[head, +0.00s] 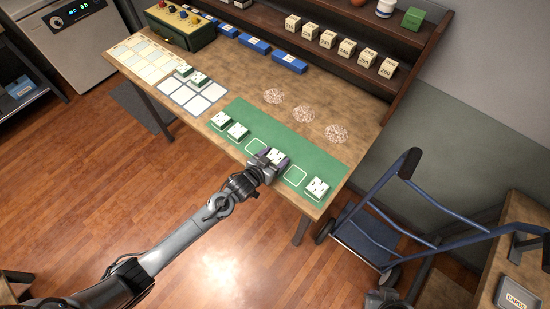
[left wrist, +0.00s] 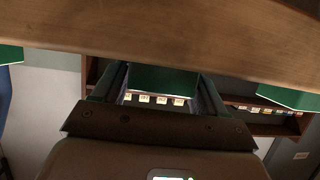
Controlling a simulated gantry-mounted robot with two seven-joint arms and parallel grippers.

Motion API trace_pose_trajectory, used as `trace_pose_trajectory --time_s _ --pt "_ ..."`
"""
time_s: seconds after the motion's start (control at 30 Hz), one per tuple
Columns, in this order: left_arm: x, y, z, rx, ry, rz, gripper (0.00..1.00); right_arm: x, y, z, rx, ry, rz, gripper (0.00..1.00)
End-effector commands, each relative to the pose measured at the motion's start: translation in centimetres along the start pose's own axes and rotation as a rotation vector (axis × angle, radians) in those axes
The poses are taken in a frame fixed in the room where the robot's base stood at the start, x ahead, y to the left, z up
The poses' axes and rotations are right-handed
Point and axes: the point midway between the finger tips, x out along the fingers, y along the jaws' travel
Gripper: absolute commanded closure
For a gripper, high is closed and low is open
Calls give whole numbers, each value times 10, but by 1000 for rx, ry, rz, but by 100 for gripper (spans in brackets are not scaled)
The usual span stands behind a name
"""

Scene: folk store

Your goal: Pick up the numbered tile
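A white-topped green tile with dark marks (head: 277,156) is at the front of the green mat (head: 302,148), between two empty outlined slots. My left gripper (head: 273,158) is at this tile, its fingers on either side of it. In the left wrist view, the tile's green side (left wrist: 165,81) fills the space between the fingers (left wrist: 163,88). I cannot tell whether they press on it or whether it is lifted off the mat. Similar tiles stand at the left (head: 237,131) and right (head: 317,188) of the row. My right gripper is not seen.
Cream numbered blocks (head: 347,48) line a shelf behind the table (head: 230,87). Blue blocks (head: 254,43) and a green box (head: 180,27) stand at the back. Three speckled round patches (head: 304,113) lie behind the mat. A blue cart (head: 372,232) stands to the right.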

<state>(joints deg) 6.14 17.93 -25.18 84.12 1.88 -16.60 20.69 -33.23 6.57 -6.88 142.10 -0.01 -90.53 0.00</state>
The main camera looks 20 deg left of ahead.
Motion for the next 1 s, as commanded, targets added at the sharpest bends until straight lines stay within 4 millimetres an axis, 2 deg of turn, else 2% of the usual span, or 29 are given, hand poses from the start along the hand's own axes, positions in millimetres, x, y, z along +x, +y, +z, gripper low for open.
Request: trace_pose_trajectory --time_s 0.03,0.27,0.67,0.83,0.97,1.0 --pt "0 0 0 0 0 0 36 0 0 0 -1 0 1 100" --pt "0 0 0 0 0 0 70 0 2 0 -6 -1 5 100" --pt "-2 0 -6 0 2 0 70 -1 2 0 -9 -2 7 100" --pt "-8 0 -21 0 4 0 70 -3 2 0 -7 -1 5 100" --pt "-18 0 -43 0 4 0 70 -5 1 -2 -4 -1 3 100" --pt "-18 12 -44 -3 4 5 70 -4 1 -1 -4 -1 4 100"
